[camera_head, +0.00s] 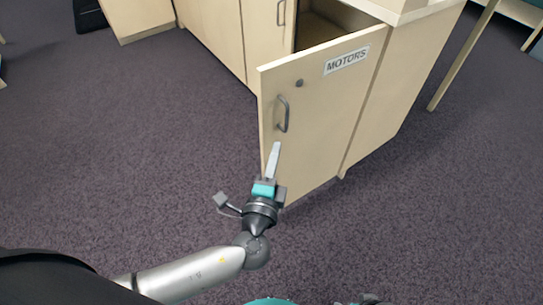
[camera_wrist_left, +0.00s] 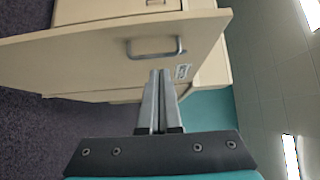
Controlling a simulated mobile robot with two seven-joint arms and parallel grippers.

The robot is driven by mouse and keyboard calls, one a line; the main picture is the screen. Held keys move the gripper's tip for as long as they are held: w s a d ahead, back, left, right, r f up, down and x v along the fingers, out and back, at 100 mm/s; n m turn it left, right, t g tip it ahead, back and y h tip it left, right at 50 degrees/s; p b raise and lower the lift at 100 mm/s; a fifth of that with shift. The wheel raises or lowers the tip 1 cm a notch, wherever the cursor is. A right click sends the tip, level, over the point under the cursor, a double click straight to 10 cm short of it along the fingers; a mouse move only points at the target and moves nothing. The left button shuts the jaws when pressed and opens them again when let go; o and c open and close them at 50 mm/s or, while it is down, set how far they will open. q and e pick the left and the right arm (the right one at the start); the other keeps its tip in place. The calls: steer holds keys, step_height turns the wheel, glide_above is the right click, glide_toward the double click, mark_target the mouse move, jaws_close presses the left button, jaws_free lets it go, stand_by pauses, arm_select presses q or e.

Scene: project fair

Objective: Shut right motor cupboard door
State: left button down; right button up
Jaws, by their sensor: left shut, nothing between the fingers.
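The right motor cupboard door (camera_head: 325,120) is pale wood, stands open and carries a MOTORS label (camera_head: 346,62). Its grey bar handle (camera_head: 283,114) is near the free edge, with a dark round lock above it. My left gripper (camera_head: 275,147) is shut and empty, in front of the door just below the handle. In the left wrist view the fingers (camera_wrist_left: 158,76) are together and point at the door (camera_wrist_left: 80,54), with the handle (camera_wrist_left: 155,48) just beyond the tips. I cannot tell whether the fingertips touch the door. My right gripper is not clearly seen.
The cupboard (camera_head: 415,75) stands behind the door, its dark inside partly showing. More closed pale cupboard fronts (camera_head: 215,32) run to the left. A table leg (camera_head: 463,58) stands at the right. The carpet (camera_head: 130,130) left of the door is clear.

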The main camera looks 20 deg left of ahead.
arm_select(q)
glide_toward(274, 110)
steer(key=w+d, duration=0.3)
steer(key=shift+w+a+b, duration=0.7)
steer(key=shift+w+a, duration=0.8)
steer(key=shift+a, duration=0.2)
arm_select(e)
steer(key=shift+w+a+r, duration=0.15)
steer(key=shift+w+r, duration=0.2)
steer(key=shift+r, duration=0.45)
steer(key=shift+w+a+r, duration=0.15)
steer(key=shift+w+r, duration=0.2)
steer(key=shift+r, duration=0.45)
